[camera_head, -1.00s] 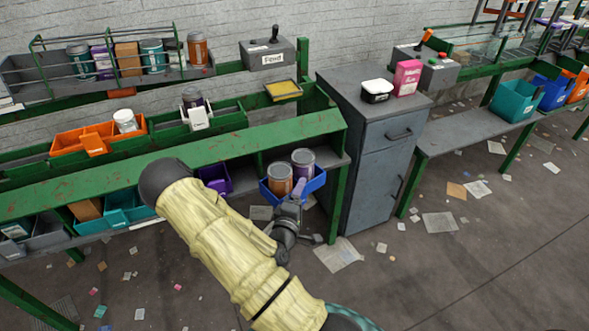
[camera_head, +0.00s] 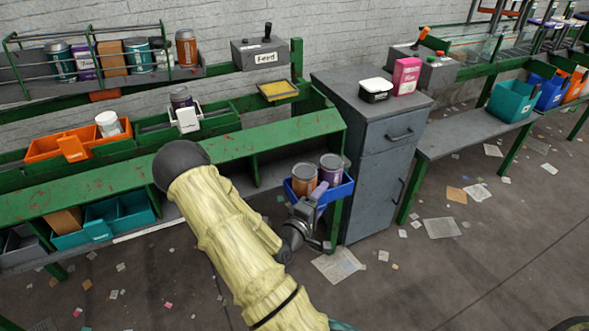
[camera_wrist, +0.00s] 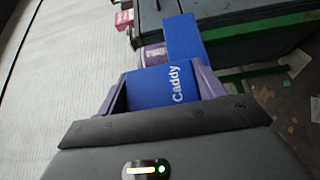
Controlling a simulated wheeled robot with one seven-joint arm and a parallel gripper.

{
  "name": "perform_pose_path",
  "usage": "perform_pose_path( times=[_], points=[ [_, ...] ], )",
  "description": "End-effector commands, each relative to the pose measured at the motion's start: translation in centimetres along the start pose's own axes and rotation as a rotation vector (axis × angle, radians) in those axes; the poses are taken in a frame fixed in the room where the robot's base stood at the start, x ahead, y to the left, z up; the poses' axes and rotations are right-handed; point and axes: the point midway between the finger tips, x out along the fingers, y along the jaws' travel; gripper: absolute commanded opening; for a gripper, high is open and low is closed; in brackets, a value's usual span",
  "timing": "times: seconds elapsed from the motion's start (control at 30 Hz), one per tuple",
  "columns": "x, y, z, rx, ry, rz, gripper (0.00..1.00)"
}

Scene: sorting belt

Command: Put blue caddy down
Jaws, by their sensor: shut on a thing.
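The blue caddy (camera_head: 345,190) is in front of the right end of the green bench's lower shelf. It holds an orange-brown can (camera_head: 304,179) and a purple can (camera_head: 331,168), both roughly upright. My gripper (camera_head: 316,194) is shut on the caddy's near side. In the wrist view, my two purple fingers (camera_wrist: 158,90) flank the blue tab marked "Caddy" (camera_wrist: 150,88). A can (camera_wrist: 152,55) shows behind it. The caddy's underside is hidden, and I cannot tell whether it touches the shelf.
A grey cabinet (camera_head: 371,160) stands close right of the caddy. The green bench (camera_head: 250,138) has lower shelf bays, with a teal caddy (camera_head: 132,211) at left. A grey side table (camera_head: 470,137) stands further right. Paper scraps litter the floor.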

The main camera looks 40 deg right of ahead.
Motion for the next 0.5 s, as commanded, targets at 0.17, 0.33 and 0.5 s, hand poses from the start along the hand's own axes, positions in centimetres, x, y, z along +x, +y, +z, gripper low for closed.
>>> perform_pose_path(
  times=[0.17,0.33,0.5],
  points=[
    [2.0,0.0,-3.4,0.009,0.002,0.003,0.42],
    [3.9,-0.1,-6.5,0.008,0.002,0.003,0.42],
    [5.9,0.0,-9.4,0.007,0.0,0.004,0.42]
  ],
)
